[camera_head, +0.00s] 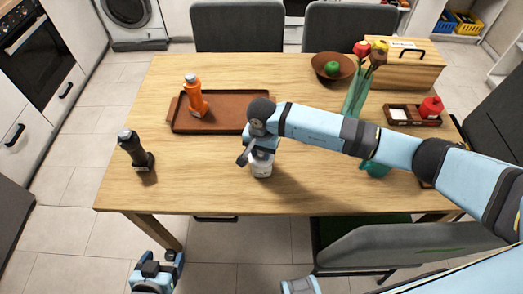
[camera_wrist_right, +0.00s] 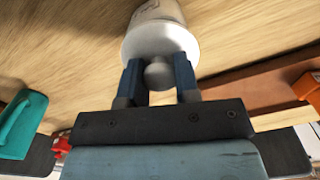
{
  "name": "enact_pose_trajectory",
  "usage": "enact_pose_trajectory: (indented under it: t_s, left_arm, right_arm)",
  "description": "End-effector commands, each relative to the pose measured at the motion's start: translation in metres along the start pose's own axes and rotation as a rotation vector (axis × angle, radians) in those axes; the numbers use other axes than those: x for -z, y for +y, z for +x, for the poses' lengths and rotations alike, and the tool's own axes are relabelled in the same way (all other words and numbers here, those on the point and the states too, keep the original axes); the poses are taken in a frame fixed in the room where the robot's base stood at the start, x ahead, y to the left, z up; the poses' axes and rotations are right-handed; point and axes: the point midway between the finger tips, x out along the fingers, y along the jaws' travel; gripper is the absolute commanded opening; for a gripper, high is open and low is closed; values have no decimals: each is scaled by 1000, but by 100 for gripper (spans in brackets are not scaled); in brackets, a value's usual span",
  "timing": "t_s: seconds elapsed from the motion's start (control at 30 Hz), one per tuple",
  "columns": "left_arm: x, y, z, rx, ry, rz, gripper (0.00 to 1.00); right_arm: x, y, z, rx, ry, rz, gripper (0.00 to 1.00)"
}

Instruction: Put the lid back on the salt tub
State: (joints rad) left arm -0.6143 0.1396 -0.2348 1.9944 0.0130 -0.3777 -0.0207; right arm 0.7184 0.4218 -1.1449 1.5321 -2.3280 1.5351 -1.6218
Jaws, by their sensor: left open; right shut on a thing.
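The white salt tub (camera_head: 261,168) stands on the wooden table near its front middle; it also shows at the top of the right wrist view (camera_wrist_right: 152,10). My right gripper (camera_head: 262,146) is above it, pointing down. In the right wrist view its two fingers (camera_wrist_right: 160,80) are shut on the grey knob of the round white lid (camera_wrist_right: 160,42). The lid is at the tub's top; I cannot tell whether it rests on the rim or hovers just over it. My left gripper (camera_head: 157,272) is open and empty, low in front of the table's front left edge.
A brown tray (camera_head: 225,125) with an orange bottle (camera_head: 195,97) lies behind the tub. A dark bottle (camera_head: 134,150) stands left. A bowl (camera_head: 333,66), a wooden box (camera_head: 402,68) and a green vase (camera_head: 356,95) stand back right.

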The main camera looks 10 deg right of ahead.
Motion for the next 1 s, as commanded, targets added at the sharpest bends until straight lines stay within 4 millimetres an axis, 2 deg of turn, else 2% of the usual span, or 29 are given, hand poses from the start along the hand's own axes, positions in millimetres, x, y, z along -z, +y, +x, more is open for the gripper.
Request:
enact_pose_trajectory:
  t_s: [0.2,0.23,0.33,0.37,0.57,0.67,1.0]
  left_arm:
    - [0,0,0,0,0,0,80]
    - [0,0,0,0,0,0,80]
    - [0,0,0,0,0,0,80]
    - [0,0,0,0,0,0,80]
    - [0,0,0,0,0,0,80]
    - [0,0,0,0,-1,0,80]
    - [0,0,0,0,-1,0,80]
  right_arm:
    - [0,0,0,0,0,0,7]
    - [0,0,0,0,0,0,32]
    - [0,0,0,0,0,0,55]
    - [0,0,0,0,0,0,59]
    - [0,0,0,0,0,0,62]
    - [0,0,0,0,0,0,84]
    - [0,0,-2,0,0,0,85]
